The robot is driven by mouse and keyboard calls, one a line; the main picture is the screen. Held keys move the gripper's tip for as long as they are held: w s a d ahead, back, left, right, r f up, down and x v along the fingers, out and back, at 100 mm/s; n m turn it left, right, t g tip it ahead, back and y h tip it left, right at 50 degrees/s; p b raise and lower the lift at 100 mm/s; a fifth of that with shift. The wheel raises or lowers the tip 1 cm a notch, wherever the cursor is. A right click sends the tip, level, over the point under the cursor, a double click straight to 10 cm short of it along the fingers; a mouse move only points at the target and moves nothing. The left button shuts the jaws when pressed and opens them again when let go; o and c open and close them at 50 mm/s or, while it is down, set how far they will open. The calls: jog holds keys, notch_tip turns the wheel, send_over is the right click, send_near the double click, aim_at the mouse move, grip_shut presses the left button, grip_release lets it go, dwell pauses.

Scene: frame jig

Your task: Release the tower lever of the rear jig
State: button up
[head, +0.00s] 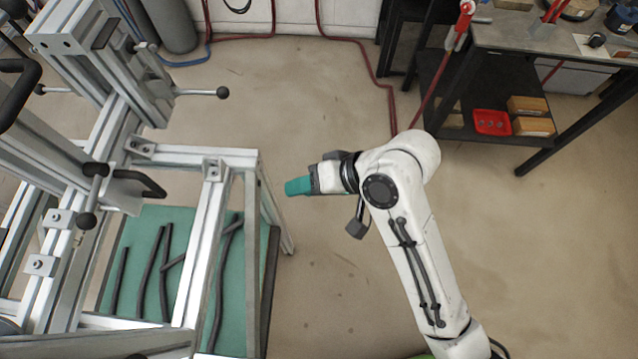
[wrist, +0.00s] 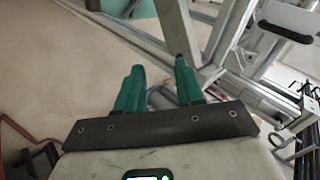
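An aluminium-profile jig frame (head: 235,157) fills the left of the head view. On its far tower (head: 75,40), a thin metal lever (head: 195,92) points right and ends in a black ball knob (head: 222,92). A nearer lever (head: 95,190) hangs with its ball knob low. I cannot tell for certain which one belongs to the rear jig. My gripper (head: 292,186) is right of the frame, below and right of the far lever, and touches nothing. In the wrist view its teal fingers (wrist: 159,72) are apart and empty, with frame bars beyond; no ball-knob lever is clear there.
A dark workbench (head: 555,35) stands at the upper right, with a red tray (head: 491,122) and boxes on its lower shelf. Black rods lie on a green panel (head: 190,235) inside the frame. Red hoses (head: 375,75) run along the floor.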

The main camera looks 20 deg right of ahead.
jog(key=shift+s+d+f+h, duration=0.2)
jog(key=shift+s+d+f, duration=0.05)
jog(key=shift+d, duration=0.35)
jog(key=shift+s+d+f+h, duration=0.2)
jog(key=shift+d+f, duration=0.05)
jog(key=shift+d, duration=0.3)
